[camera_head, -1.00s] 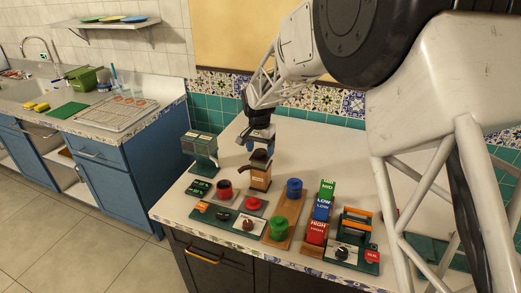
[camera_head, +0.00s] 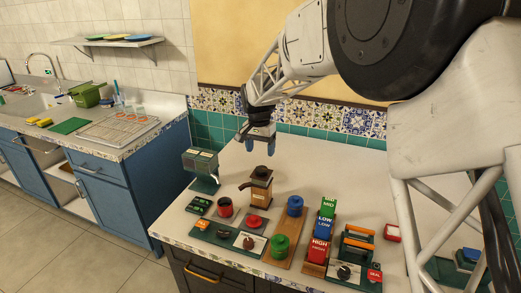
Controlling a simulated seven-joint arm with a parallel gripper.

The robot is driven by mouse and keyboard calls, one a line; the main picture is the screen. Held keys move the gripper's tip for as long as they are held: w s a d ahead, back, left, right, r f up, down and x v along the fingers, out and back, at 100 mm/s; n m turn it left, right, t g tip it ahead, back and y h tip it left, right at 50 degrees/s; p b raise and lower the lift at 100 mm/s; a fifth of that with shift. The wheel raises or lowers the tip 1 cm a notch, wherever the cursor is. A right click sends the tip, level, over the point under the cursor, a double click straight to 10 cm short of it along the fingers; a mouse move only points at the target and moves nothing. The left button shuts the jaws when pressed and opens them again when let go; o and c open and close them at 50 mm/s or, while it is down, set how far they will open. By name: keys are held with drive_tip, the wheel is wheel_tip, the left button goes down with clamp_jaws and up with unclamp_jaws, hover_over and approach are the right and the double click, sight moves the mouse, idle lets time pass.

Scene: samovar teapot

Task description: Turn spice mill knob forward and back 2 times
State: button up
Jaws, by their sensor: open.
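The spice mill (camera_head: 260,190) is a wooden box with a dark top, a small dark knob (camera_head: 261,171) and a crank handle reaching out to the left. It stands upright on the white counter, behind the row of small devices. My gripper (camera_head: 257,147) is above and slightly behind the mill in the picture, pointing down, with blue fingertips. It is open and appears empty, with a visible gap between it and the knob.
In front are a red-topped can (camera_head: 225,207), a panel with knobs (camera_head: 228,236), a board with blue and green cylinders (camera_head: 286,238) and stacked labelled blocks (camera_head: 322,232).

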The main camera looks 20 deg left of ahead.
sight(262, 169)
drive_tip(key=m, duration=0.4)
drive_tip(key=shift+d, duration=0.2)
drive_tip(key=m, duration=0.3)
drive_tip(key=shift+y, duration=0.3)
drive_tip(key=shift+f, duration=0.15)
drive_tip(key=shift+f, duration=3.75)
drive_tip(key=shift+c, duration=0.2)
drive_tip(key=c, duration=0.9)
